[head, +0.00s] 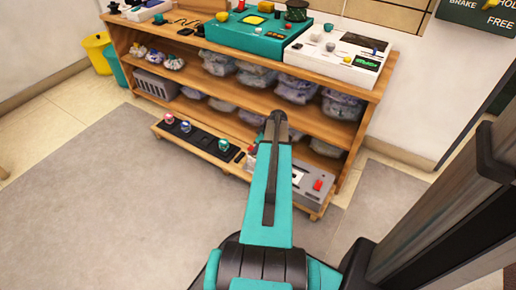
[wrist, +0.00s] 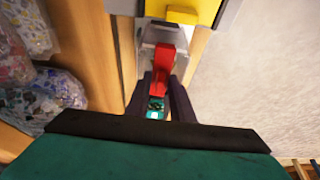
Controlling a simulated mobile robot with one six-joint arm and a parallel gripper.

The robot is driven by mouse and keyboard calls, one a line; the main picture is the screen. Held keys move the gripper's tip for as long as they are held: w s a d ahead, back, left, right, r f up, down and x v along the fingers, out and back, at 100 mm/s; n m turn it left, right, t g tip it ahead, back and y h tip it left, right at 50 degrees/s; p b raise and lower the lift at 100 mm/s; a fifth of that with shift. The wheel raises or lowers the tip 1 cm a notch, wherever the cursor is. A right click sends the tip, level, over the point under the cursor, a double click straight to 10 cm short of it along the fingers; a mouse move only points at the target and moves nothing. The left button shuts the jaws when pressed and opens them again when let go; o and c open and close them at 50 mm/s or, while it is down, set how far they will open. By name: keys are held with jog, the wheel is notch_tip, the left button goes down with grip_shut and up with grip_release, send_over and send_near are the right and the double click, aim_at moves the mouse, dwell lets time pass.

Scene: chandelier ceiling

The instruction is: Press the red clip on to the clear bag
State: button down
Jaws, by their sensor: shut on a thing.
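In the wrist view, the red clip (wrist: 161,68) is between the dark fingers of my gripper (wrist: 160,98), which is shut on it. A small teal and white piece (wrist: 155,108) shows just below the clip, between the fingers. A pale, see-through thing (wrist: 155,36) lies just beyond the clip; I cannot tell whether it is the clear bag or whether the clip touches it. In the head view, my teal arm reaches to the low front ledge and hides the gripper tips and the clip.
A yellow block (wrist: 192,14) is just past the pale thing. Crumpled clear bags (wrist: 55,90) fill the shelves (head: 330,122) beside the arm. On the low ledge are a black strip (head: 203,139) with small coloured items and a grey device (head: 300,192). The floor in front is clear.

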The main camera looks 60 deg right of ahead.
jog(key=c, duration=1.5)
grip_release()
jog(key=shift+c, duration=1.1)
jog(key=shift+r, duration=0.15)
jog(key=shift+r+p, duration=2.55)
jog(key=shift+r, duration=1.8)
